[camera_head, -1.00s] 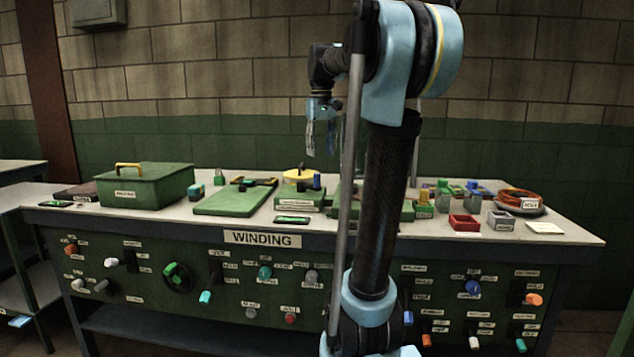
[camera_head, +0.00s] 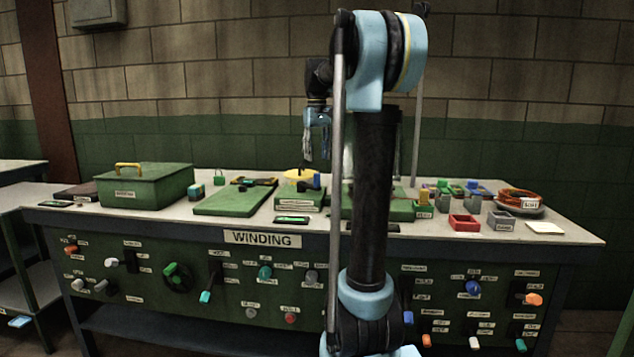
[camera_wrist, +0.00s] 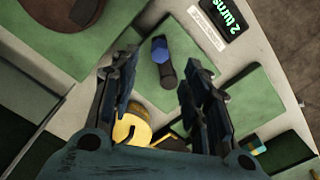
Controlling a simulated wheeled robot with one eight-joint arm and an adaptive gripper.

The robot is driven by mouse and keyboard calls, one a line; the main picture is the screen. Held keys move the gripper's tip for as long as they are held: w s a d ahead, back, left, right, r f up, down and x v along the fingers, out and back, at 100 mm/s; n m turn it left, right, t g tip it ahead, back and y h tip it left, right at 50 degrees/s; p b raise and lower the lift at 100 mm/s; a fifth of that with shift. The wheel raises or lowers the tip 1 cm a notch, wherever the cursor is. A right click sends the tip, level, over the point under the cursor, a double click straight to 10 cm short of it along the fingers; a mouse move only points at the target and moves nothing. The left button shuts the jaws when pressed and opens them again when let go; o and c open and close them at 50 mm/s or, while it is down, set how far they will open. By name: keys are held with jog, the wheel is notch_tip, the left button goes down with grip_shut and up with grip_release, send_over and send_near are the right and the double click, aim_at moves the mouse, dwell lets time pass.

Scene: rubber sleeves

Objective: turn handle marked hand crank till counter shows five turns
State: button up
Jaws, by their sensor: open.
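The crank has a blue grip (camera_wrist: 160,48) on a black arm (camera_wrist: 167,76), on top of a green box (camera_wrist: 148,90). The blue grip also shows in the head view (camera_head: 316,181), above the labelled front of the box (camera_head: 299,204). The counter (camera_wrist: 235,17) beside the box reads "2 turns" in green; its display also shows in the head view (camera_head: 292,219). My gripper (camera_wrist: 160,68) is open and empty, its fingers either side of the crank in the wrist view. In the head view my gripper (camera_head: 317,150) hangs above the crank, apart from it.
A yellow round part (camera_wrist: 132,129) lies near the crank box. A green board (camera_head: 235,200) lies to the left, with a green lidded box (camera_head: 145,187) further left. Red (camera_head: 465,222) and grey (camera_head: 501,221) bins stand to the right. Knobs line the bench front.

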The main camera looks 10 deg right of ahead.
aim_at(317, 187)
notch_tip(317, 187, down, 10)
jog(key=shift+r, duration=0.1)
dwell(0.4)
grip_shut()
